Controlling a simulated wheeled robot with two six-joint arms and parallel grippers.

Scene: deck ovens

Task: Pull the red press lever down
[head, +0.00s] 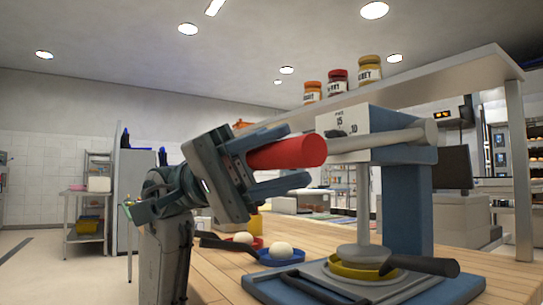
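The press (409,205) has a blue column and a white head with a dial label. A grey bar (389,139) crosses its head. The red press lever (292,153) shows as a thick red cylinder left of the head, roughly level. My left gripper (296,157) is around the red lever, one finger above it and one below. The fingers are wide apart, with a gap visible under the lever; I cannot tell whether the upper finger touches it. The lever's far end is hidden by the gripper. My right gripper is not in view.
Under the press head, a round plate is over a yellow-rimmed pan (359,270) with a black handle. White dough balls (281,251) sit in small pans on the wooden counter (215,270). A shelf with several jars (338,84) runs above and behind the press.

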